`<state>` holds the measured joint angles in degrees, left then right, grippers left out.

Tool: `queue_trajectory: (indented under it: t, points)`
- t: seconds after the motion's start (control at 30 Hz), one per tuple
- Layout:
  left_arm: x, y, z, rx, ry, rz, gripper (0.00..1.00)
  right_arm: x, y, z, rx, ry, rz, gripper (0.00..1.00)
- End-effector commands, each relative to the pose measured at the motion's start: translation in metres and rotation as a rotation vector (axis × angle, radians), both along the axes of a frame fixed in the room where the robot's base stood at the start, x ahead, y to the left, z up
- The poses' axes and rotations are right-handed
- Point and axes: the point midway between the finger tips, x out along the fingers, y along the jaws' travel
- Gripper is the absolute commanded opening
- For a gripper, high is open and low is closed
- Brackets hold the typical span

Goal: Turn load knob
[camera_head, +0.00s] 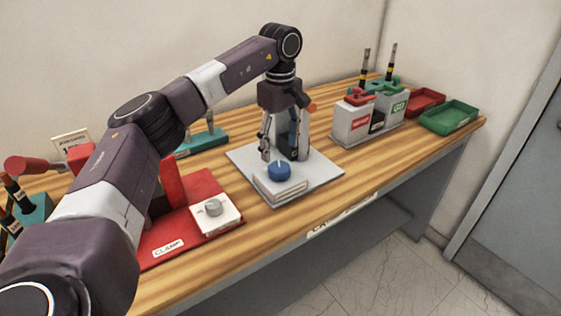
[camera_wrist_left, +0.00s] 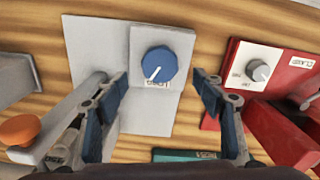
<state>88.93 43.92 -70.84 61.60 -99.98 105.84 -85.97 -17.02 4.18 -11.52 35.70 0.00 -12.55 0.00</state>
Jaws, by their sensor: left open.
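The blue load knob (camera_head: 279,170) sits on a white raised block at the front of a grey plate (camera_head: 325,172). My left gripper (camera_head: 283,152) points down above and just behind the knob. In the left wrist view its two blue fingers (camera_wrist_left: 160,78) are wide apart, one on each side of the knob, and touch nothing that I can see. My right gripper is out of view.
A red clamp base (camera_head: 190,235) with a grey knob (camera_head: 213,208) stands left of the plate. Grey boxes with red and green tops (camera_head: 352,122) stand to the right. Red (camera_head: 426,101) and green (camera_head: 450,117) trays lie at the far right. An orange knob (camera_wrist_left: 20,129) is near the left finger.

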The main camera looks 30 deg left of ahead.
Motion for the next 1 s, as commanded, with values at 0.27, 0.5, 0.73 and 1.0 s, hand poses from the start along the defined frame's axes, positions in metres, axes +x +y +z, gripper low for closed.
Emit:
queue_trajectory:
  t: [0.27,0.5,0.73,1.0]
  points:
    - [-0.001,0.000,-0.045,-0.002,0.004,0.001,0.63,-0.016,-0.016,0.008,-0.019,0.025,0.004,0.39]
    - [-0.001,-0.001,-0.066,-0.004,0.001,0.001,0.63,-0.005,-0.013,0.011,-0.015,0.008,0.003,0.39]
    - [0.000,-0.001,-0.068,-0.004,0.000,0.002,0.63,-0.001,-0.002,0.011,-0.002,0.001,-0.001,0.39]
    - [0.000,-0.001,-0.068,-0.005,0.000,0.002,0.37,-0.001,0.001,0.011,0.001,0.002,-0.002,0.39]
